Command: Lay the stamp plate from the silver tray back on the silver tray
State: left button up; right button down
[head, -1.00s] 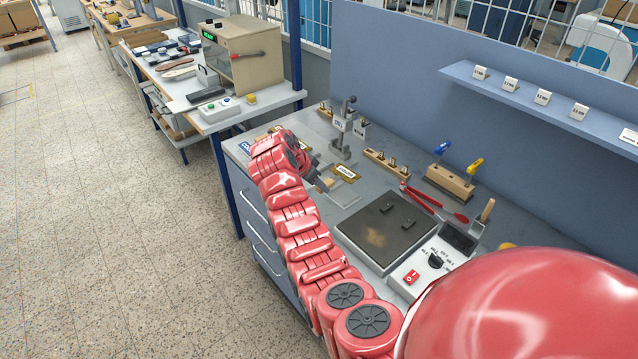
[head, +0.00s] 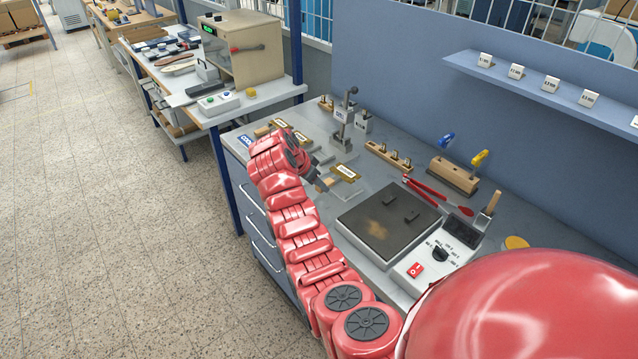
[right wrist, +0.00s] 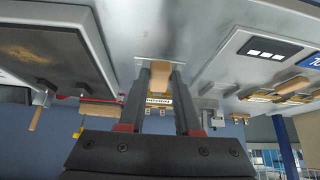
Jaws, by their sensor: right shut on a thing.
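My right gripper (head: 316,183) is shut on the tan wooden handle (head: 327,182) of a brass stamp plate (head: 345,171) with a white label. In the right wrist view the handle (right wrist: 160,78) sits between the two dark fingers, and the labelled plate (right wrist: 158,100) shows beyond it. A pale silver tray (head: 349,189) lies on the bench under the plate, partly covered by plate and gripper. I cannot tell whether the plate touches it. My left gripper is not in view.
A dark hotplate (head: 388,222) with a control box (head: 430,258) lies close to the right. Red tongs (head: 435,194) lie behind it. Other labelled plates (head: 281,124), a metal stand (head: 342,125) and a wooden block with pegs (head: 388,156) stand further back.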

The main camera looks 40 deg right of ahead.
jog(key=shift+f+b, duration=1.8)
jog(key=shift+f, duration=0.4)
jog(key=c, duration=0.5)
grip_release()
jog(key=shift+r, duration=0.1)
jog(key=b+v, duration=0.2)
jog(key=v, duration=0.3)
jog(key=shift+a+r, duration=0.2)
jog(key=shift+a, duration=0.15)
jog(key=p+v, duration=0.6)
jog(key=v, duration=0.5)
jog(key=shift+r, duration=0.3)
